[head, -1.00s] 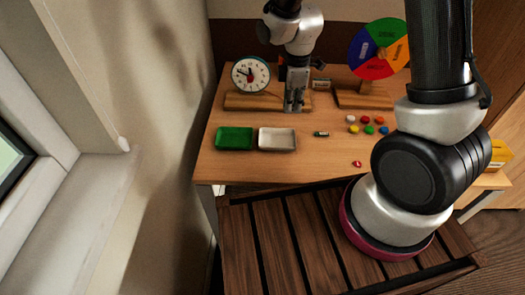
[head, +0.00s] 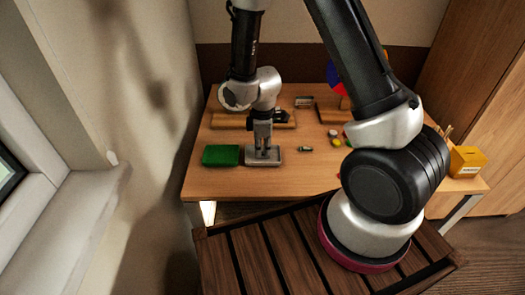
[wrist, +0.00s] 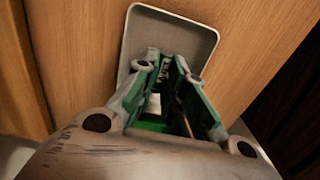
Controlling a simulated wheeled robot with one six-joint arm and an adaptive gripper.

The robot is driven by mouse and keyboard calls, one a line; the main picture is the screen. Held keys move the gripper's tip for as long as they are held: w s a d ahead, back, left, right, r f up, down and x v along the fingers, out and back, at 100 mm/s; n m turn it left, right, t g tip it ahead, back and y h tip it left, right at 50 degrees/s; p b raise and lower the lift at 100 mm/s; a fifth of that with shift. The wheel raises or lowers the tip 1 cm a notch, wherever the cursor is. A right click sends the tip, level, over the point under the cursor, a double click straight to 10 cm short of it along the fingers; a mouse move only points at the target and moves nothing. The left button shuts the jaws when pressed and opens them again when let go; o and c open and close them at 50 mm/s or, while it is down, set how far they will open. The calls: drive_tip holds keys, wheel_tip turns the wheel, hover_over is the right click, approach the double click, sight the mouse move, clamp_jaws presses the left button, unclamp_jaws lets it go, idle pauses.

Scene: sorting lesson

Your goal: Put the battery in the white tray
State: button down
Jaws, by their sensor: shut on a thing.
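The white tray (head: 279,158) stands on the table beside a green tray. It also shows in the wrist view (wrist: 207,35), under and beyond my fingers. My gripper (head: 263,151) points down, with its fingertips over or inside the white tray; how high above its floor I cannot tell. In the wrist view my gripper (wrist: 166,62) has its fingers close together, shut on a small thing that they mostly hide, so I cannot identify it. A small dark cylinder with light ends (head: 305,149), battery-like, lies on the table right of the tray, apart from my gripper.
The green tray (head: 221,155) is directly left of the white one. A wooden stand (head: 228,121) is behind my gripper. Several coloured pieces (head: 334,134) lie to the right, partly behind my arm. A yellow box (head: 467,161) is at the far right. The table front is clear.

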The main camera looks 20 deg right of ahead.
drive_tip(key=shift+f, duration=0.4)
drive_tip(key=shift+f, duration=0.1)
drive_tip(key=c, duration=1.5)
unclamp_jaws()
wheel_tip(320, 180, up, 12)
drive_tip(key=s+d+r+m+t, duration=0.1)
drive_tip(key=s+d+r+m, duration=0.25)
drive_tip(key=r, duration=0.35)
drive_tip(key=s+d+r+m+t, duration=0.1)
drive_tip(key=s+d+r+m, duration=0.2)
drive_tip(key=r, duration=0.5)
drive_tip(key=s+d+r+m, duration=0.2)
drive_tip(key=s+r, duration=0.1)
drive_tip(key=s, duration=0.1)
drive_tip(key=s+d+r+m+t, duration=0.1)
drive_tip(key=s+d+r+m, duration=0.1)
drive_tip(key=s+d+m, duration=0.1)
drive_tip(key=s+d+r+m+t, duration=0.1)
drive_tip(key=s+d+r+m, duration=0.2)
drive_tip(key=s, duration=0.2)
drive_tip(key=shift+s+d+r, duration=0.2)
drive_tip(key=shift+s+r, duration=0.1)
